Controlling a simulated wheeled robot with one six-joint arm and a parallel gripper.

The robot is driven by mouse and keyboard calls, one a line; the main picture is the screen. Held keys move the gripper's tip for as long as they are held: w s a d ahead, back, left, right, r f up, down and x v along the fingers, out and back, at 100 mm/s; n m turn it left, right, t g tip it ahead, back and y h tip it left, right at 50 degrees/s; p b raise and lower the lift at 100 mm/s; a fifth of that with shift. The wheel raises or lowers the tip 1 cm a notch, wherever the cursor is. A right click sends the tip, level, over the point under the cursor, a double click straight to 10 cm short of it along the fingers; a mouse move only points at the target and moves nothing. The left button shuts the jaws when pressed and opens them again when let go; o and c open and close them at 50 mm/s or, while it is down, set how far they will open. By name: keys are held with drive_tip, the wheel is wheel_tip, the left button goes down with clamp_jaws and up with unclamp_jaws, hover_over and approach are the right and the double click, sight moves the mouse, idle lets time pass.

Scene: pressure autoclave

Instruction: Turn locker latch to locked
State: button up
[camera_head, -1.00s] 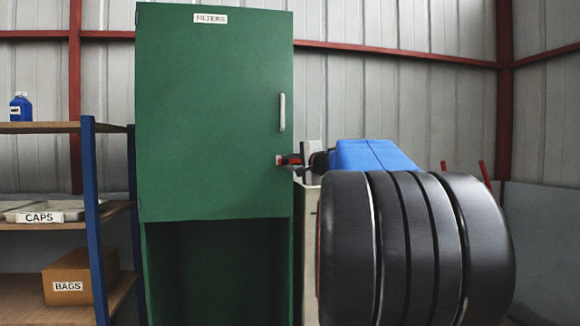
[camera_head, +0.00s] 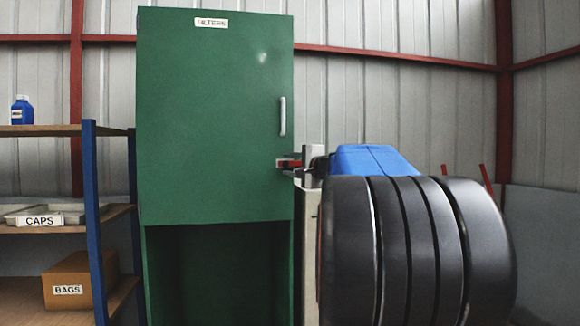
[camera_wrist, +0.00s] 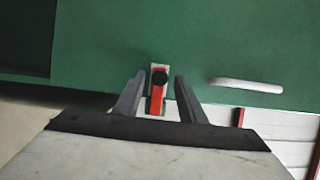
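The green locker (camera_head: 215,110) has a latch (camera_head: 282,162) near the right edge of its door, below the handle. In the wrist view the latch (camera_wrist: 158,95) is a red bar with a black round knob on a pale plate. The bar points from the knob towards the door's edge, sideways in the head view. My gripper (camera_head: 288,163) is at the latch from the right. In the wrist view the fingers of my gripper (camera_wrist: 160,76) stand apart on either side of the red bar, with a visible gap on each side. My gripper partly hides the latch in the head view.
The white door handle (camera_head: 283,116) sits above the latch and also shows in the wrist view (camera_wrist: 246,85). The door is closed, above an open lower bay. A shelf rack (camera_head: 90,200) with a blue bottle (camera_head: 21,110), a tray and a box (camera_head: 80,280) stands at left.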

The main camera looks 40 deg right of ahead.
drive_tip(key=shift+s, duration=0.1)
drive_tip(key=s+a, duration=0.2)
drive_tip(key=s, duration=1.5)
drive_tip(key=shift+a, duration=0.35)
drive_tip(key=w+a+f+n+g+y, duration=0.2)
drive_tip(key=a+f+n+g+y, duration=0.6)
drive_tip(key=a+f, duration=1.6)
drive_tip(key=s+a+f+n+g+h, duration=0.2)
drive_tip(key=s+a+f+n, duration=0.3)
drive_tip(key=s+f, duration=0.3)
drive_tip(key=s+a+f+n+g+h, duration=0.3)
drive_tip(key=s+a+f+n, duration=0.2)
drive_tip(key=f, duration=0.6)
drive_tip(key=shift+s+a+f+n, duration=0.15)
drive_tip(key=shift+s+f+n, duration=0.25)
drive_tip(key=shift+s+n, duration=0.85)
